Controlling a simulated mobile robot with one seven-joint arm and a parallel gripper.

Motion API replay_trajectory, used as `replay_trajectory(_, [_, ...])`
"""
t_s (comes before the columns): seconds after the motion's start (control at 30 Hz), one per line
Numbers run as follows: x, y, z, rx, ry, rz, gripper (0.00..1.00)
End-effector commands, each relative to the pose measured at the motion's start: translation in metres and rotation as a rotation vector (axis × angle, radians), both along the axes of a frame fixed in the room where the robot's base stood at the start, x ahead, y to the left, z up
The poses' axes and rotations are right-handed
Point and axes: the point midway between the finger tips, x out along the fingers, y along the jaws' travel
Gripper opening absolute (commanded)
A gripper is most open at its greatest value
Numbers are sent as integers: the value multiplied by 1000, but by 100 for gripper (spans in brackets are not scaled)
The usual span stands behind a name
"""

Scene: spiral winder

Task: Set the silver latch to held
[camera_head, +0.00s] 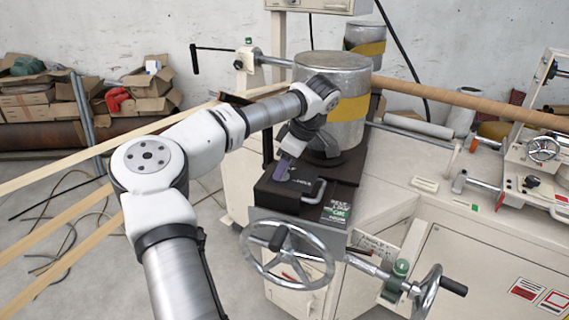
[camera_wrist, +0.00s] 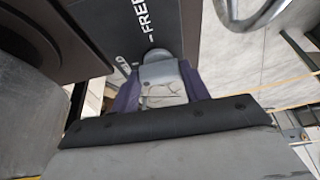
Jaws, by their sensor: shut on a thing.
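The silver latch (camera_wrist: 162,82) shows in the wrist view as a grey metal piece between the purple fingers of my gripper (camera_wrist: 160,94). My gripper is shut on it. The latch sits on a dark plate (camera_wrist: 125,28), where the word "FREE" is printed beside it, partly cut off. In the head view my gripper (camera_head: 282,172) reaches down onto the black block (camera_head: 290,191) in front of the metal drum. The latch is mostly hidden there by my gripper, so its setting cannot be told.
A metal drum with a yellow band (camera_head: 349,107) stands right behind my gripper. A large handwheel (camera_head: 287,266) is in front of the block, and a small crank wheel (camera_head: 427,291) is to its right. A brown tube (camera_head: 475,103) runs to the right. Cardboard boxes (camera_head: 30,103) lie far left.

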Motion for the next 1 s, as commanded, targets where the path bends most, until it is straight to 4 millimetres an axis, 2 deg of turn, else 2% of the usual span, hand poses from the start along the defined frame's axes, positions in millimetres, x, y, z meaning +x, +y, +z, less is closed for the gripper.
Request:
replay_trajectory(0.5, [1, 0, 1, 0, -2, 26, 23])
replay_trajectory(0.53, [1, 0, 1, 0, -2, 26, 49])
replay_trajectory(0.67, [0, 0, 1, 0, -2, 25, 66])
replay_trajectory(1.0, [0, -1, 2, 1, -1, 23, 67])
